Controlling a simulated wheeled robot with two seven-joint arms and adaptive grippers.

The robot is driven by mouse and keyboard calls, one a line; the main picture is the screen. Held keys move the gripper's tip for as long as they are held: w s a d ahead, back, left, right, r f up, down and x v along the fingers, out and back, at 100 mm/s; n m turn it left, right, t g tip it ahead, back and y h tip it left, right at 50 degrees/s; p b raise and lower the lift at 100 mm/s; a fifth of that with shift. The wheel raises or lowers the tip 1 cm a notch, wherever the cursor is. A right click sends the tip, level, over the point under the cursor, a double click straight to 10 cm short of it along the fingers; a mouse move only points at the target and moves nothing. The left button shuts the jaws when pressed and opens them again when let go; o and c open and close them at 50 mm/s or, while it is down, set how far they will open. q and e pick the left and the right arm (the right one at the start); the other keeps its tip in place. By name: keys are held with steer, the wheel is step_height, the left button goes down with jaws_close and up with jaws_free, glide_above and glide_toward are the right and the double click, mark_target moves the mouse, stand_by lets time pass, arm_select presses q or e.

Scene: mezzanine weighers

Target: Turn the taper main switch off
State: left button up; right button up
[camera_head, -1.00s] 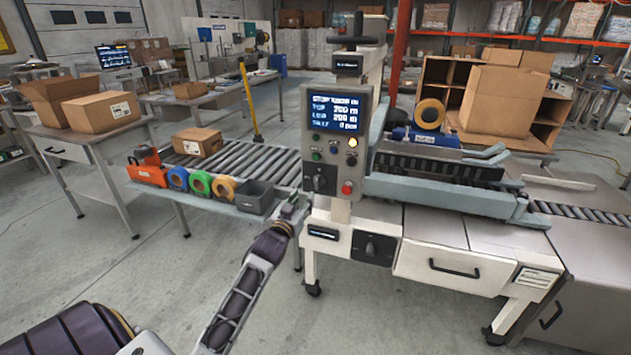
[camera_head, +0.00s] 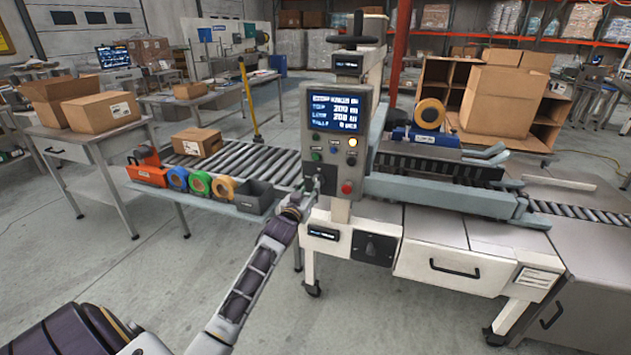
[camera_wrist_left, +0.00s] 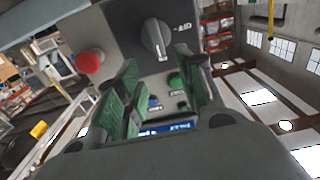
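The taper's control panel (camera_head: 336,115) has a lit display, small buttons, a red button (camera_head: 347,188) and a rotary knob at lower left. In the left wrist view this knob (camera_wrist_left: 156,38) is silver on a dark plate, its bar nearly upright in the picture. My left gripper (camera_head: 313,187) is at this knob and partly hides it in the head view. The wrist view shows its green-padded fingers apart, the knob just beyond their tips; contact cannot be told. My right gripper is not in view.
A roller conveyor (camera_head: 260,160) runs left of the panel. A shelf there holds tape rolls (camera_head: 200,184), an orange dispenser (camera_head: 147,173) and a grey bin (camera_head: 254,196). The red button (camera_wrist_left: 89,62) sits close to the left finger in the wrist view.

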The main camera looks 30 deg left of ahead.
mark_target(316, 178)
arm_select(q)
steer(key=x, duration=0.3)
steer(key=shift+w+a, duration=0.1)
steer(key=shift+w, duration=0.2)
steer(key=shift+x, duration=0.95)
steer(key=shift+b+x, duration=0.3)
steer(key=shift+x, duration=0.65)
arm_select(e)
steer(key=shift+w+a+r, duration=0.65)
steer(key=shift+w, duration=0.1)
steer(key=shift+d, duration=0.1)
arm_select(q)
steer(key=shift+c, duration=0.5)
steer(key=c, duration=0.7)
jaws_close()
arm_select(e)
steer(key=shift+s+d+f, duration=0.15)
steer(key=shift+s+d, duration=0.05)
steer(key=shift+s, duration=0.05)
